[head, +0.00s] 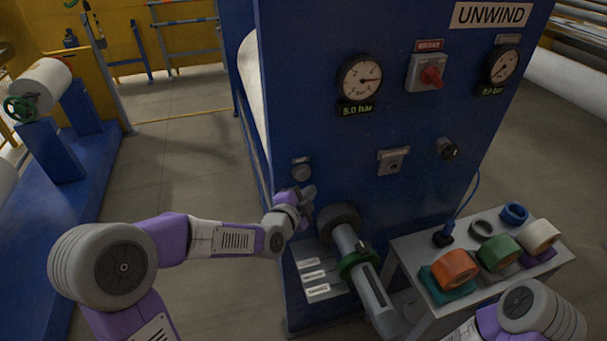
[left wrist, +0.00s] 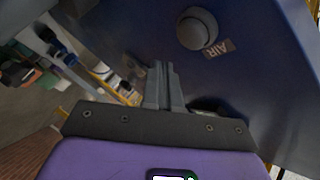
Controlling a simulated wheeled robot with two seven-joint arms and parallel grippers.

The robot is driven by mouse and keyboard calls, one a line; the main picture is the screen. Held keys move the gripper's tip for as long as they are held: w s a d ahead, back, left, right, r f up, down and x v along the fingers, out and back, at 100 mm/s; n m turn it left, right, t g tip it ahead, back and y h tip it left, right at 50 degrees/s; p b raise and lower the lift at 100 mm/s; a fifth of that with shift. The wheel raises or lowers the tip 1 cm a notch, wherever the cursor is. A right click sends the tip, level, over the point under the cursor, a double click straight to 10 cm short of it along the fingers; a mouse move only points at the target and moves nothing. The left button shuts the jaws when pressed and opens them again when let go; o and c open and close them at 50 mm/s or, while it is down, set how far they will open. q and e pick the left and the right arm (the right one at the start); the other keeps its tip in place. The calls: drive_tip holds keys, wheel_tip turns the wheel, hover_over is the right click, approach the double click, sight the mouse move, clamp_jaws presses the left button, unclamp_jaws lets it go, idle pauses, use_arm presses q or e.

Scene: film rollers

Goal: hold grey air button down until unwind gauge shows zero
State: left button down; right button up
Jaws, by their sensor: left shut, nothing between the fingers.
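The grey air button (head: 302,172) is a round knob on the blue panel. In the left wrist view the button (left wrist: 197,30) stands beside a label reading AIR. My left gripper (head: 309,191) is just below the button in the head view, shut and empty. In the left wrist view its fingertips (left wrist: 164,66) lie together, to the side of the button and not over it. The left gauge (head: 361,78) on the UNWIND panel has a display that seems to read 5.0. A second gauge (head: 501,66) has a small display that seems to read 0.0. My right gripper is out of view.
A red switch (head: 430,75) sits between the gauges, with a key-type switch (head: 392,161) and black knob (head: 449,149) lower. A grey shaft with a green ring (head: 357,259) juts out below. A side table (head: 409,245) holds several coloured rolls.

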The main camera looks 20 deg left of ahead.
sight(308, 177)
use_arm(q)
drive_tip(key=shift+w+a+b, duration=0.3)
drive_tip(key=shift+w+a, duration=0.4)
drive_tip(key=shift+w, duration=0.35)
idle(1.4)
drive_tip(key=shift+w+a+b, duration=0.2)
drive_tip(key=shift+w+b, duration=0.15)
drive_tip(key=shift+b, duration=0.05)
drive_tip(key=shift+w+a, duration=0.4)
idle(2.9)
drive_tip(key=shift+b, duration=0.35)
idle(0.3)
drive_tip(key=shift+s+d+b, duration=0.45)
drive_tip(key=shift+s+d, duration=0.1)
drive_tip(key=shift+s, duration=0.2)
